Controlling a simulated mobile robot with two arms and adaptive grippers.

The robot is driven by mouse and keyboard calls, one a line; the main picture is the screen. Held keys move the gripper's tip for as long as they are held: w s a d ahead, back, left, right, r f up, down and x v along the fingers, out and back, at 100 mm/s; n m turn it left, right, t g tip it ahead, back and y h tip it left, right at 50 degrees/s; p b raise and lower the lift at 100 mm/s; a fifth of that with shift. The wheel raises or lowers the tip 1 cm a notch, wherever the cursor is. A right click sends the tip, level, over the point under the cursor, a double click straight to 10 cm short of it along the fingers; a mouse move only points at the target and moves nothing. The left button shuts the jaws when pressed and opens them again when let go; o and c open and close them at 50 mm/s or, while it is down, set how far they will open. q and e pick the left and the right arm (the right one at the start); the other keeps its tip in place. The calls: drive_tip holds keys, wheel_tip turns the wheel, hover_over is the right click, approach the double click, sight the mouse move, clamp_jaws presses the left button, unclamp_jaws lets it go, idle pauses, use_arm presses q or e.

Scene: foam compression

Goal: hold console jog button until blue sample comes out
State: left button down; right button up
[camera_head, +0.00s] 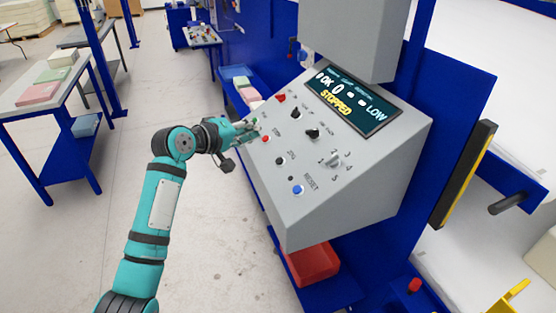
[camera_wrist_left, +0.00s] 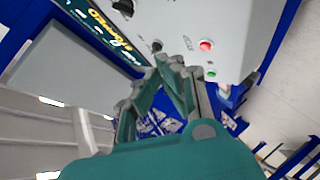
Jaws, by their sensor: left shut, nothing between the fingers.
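The grey sloped console (camera_head: 350,205) stands at centre right in the head view. Its black jog button (camera_head: 279,161) sits below the red stop button (camera_head: 265,139); nothing covers it. The screen (camera_head: 352,105) reads OK, 0, LOW and STOPPED. My left gripper (camera_head: 254,128) is shut and empty at the panel's left edge, close to the red button; I cannot tell if it touches the panel. In the left wrist view, its fingers (camera_wrist_left: 171,64) point toward the panel, with the red button (camera_wrist_left: 206,45) and a green button (camera_wrist_left: 211,73) beside them. No blue sample is visible. My right gripper is out of view.
The panel also has black knobs (camera_head: 312,133) and a blue reset button (camera_head: 297,190). A red bin (camera_head: 313,264) lies below the console. Pink and pale foam blocks (camera_head: 250,95) sit behind it. A table (camera_head: 30,93) with foam stands at left. The floor between is clear.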

sight(279, 161)
use_arm(q)
drive_tip(key=d+f+b, duration=0.1)
drive_tip(key=f+b, duration=0.1)
drive_tip(key=d+f+b, duration=0.1)
drive_tip(key=f+b, duration=0.1)
drive_tip(key=w+d+f+b, duration=0.1)
drive_tip(key=f+b, duration=0.1)
drive_tip(key=shift+d, duration=0.1)
drive_tip(key=shift+w+d+f, duration=0.1)
drive_tip(key=shift+d+f, duration=0.1)
drive_tip(key=shift+d, duration=0.05)
drive_tip(key=shift+w+d+f, duration=0.1)
drive_tip(key=shift+d+f, duration=0.25)
drive_tip(key=shift+f, duration=0.2)
drive_tip(key=shift+f, duration=0.1)
idle(0.9)
drive_tip(key=shift+d+f, duration=0.2)
drive_tip(key=shift+w, duration=0.1)
